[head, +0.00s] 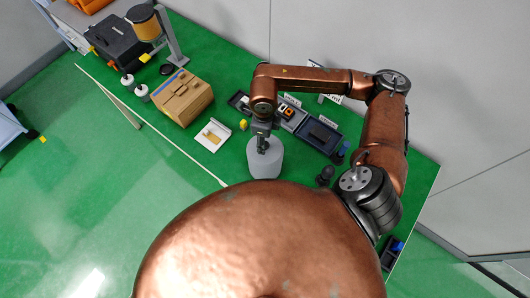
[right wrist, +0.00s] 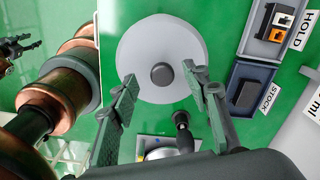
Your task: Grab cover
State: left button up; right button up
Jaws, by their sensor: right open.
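The cover is a pale grey round lid with a dark round knob; it shows in the right wrist view (right wrist: 162,38) and on the green table in the head view (head: 265,166). It looks like the top of a grey cylinder. My right gripper (head: 263,146) is above it, pointing down.
Dark trays (head: 318,136) with labels HOLD and STOCK lie right of the cover. A cardboard box (head: 182,97), a white tray (head: 213,135) and a small yellow object (head: 243,125) lie to the left. A small dark knobbed object (head: 325,175) stands near my right arm.

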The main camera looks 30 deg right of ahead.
aim_at(265, 157)
jog(key=f, duration=0.3)
jog(key=shift+s+d+p, duration=0.1)
jog(key=shift+d+p, duration=0.2)
jog(key=shift+f, duration=0.15)
jog(key=shift+a+f, duration=0.1)
jog(key=c, duration=1.1)
pick_arm(q)
jog(key=w, duration=0.1)
jog(key=w+r, duration=0.1)
jog(key=shift+w+r, duration=0.1)
jog(key=shift+w, duration=0.25)
pick_arm(e)
grip_shut()
pick_arm(q)
jog(key=shift+w, duration=0.15)
